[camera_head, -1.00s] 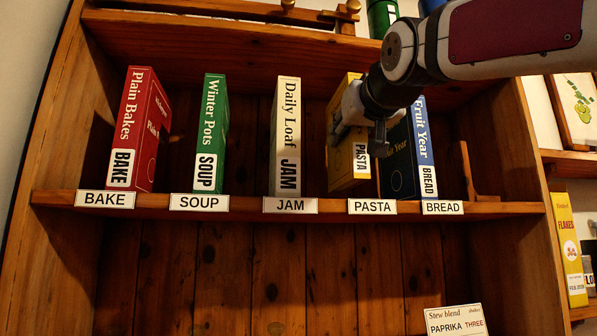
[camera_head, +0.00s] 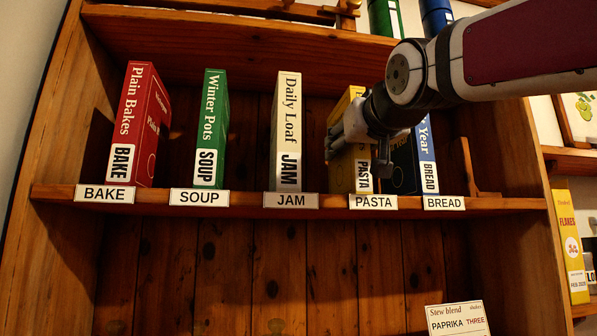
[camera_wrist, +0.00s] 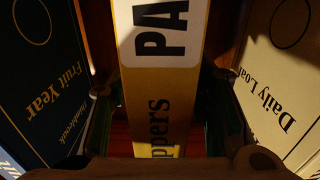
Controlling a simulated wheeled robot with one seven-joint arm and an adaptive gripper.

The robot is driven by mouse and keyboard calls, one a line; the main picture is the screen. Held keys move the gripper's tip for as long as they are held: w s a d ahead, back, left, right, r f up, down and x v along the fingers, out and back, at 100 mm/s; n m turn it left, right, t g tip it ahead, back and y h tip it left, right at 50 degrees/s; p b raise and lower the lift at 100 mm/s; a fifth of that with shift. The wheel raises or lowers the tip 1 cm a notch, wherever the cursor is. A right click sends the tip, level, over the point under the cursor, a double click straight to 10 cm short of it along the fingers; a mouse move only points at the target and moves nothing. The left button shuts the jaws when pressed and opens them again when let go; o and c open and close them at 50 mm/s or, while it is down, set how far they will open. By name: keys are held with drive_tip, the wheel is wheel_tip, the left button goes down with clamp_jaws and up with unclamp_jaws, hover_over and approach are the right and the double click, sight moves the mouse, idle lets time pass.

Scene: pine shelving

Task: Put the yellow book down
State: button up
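The yellow book (camera_head: 341,172), with a PASTA label on its spine, stands upright on the shelf above the PASTA tag (camera_head: 372,202). In the wrist view the yellow book (camera_wrist: 160,85) runs down the middle, its spine facing me. My gripper (camera_head: 358,152) is around the upper middle of the book. In the wrist view the gripper's dark fingers (camera_wrist: 158,125) stand on both sides of the spine, with narrow gaps showing, so it looks open. The back of the book is hidden.
The dark blue Fruit Year book (camera_head: 426,160) stands close on the right, partly behind my gripper. The cream Daily Loaf book (camera_head: 288,130) stands to the left with a gap. Green (camera_head: 211,130) and red (camera_head: 133,120) books stand further left. The upper board (camera_head: 230,45) runs above.

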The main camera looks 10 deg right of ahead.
drive_tip(key=s+b, duration=0.1)
drive_tip(key=s, duration=1.1)
drive_tip(key=shift+r, duration=0.15)
idle(0.4)
